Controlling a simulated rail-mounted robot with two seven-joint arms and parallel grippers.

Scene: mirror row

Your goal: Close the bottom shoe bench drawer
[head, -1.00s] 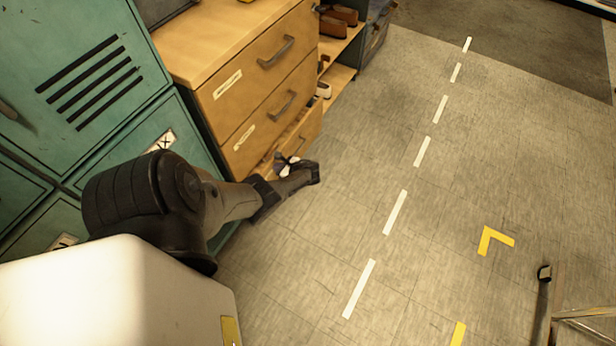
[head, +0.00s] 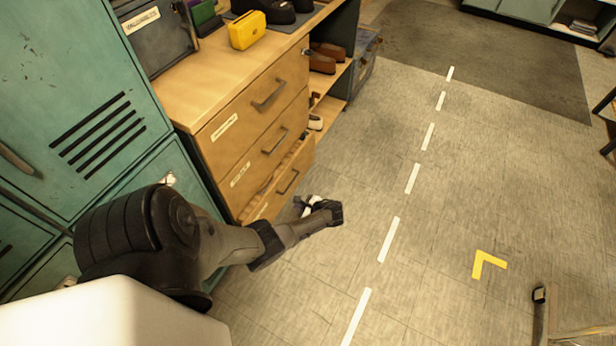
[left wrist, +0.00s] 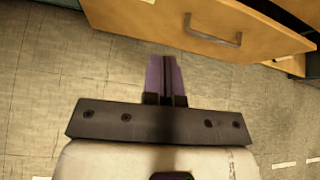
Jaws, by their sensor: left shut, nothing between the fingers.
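The wooden shoe bench (head: 185,95) has a column of three drawers. The bottom drawer (head: 277,196) stands partly pulled out, with a gap along its top edge and its dark handle (head: 289,182) in the clear. Its front also shows in the left wrist view (left wrist: 185,22), with the handle (left wrist: 215,36). My left gripper (head: 303,203) is shut and empty, low over the floor just in front of the drawer and apart from it. In the left wrist view its purplish fingers (left wrist: 164,72) are together, below the drawer front in the picture. My right gripper is out of view.
The two upper drawers (head: 257,105) look closed. Teal lockers (head: 75,90) stand at the left. Open shelves with shoes (head: 322,62) are beyond the drawers. The floor (head: 360,180) right of the drawer is clear. A chair-like leg (head: 540,310) stands at the lower right.

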